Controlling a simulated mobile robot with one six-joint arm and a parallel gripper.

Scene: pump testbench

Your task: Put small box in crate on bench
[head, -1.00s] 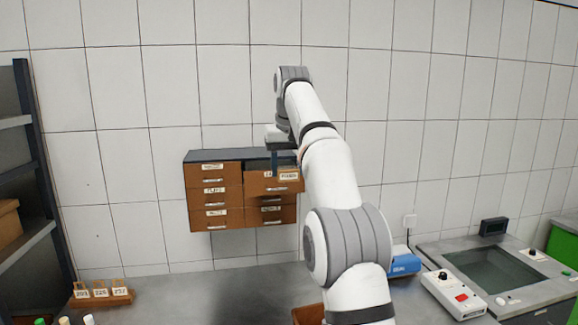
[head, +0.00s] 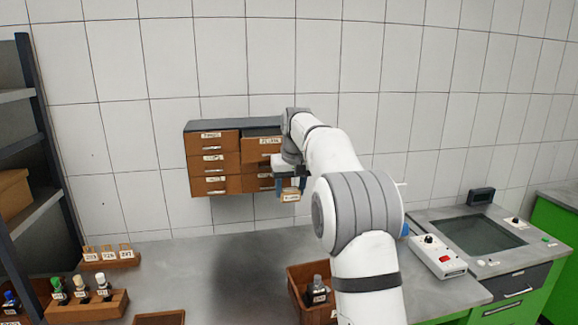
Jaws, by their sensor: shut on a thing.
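My gripper (head: 291,188) is in front of the wall drawer cabinet, in the air above the bench. It is shut on the small box (head: 290,196), a light brown box with a pale label, held between the two fingers. The brown crate (head: 296,301) stands on the bench, below the gripper and nearer to me. A dark bottle with a grey cap and a white label is in the crate. My arm hides the crate's right side.
The upper right drawer (head: 262,147) of the wall cabinet (head: 212,124) is pulled out. A wooden rack with bottles (head: 86,306) and a smaller labelled rack (head: 111,258) are at left. A control box (head: 438,257) is at right. The bench middle (head: 220,265) is clear.

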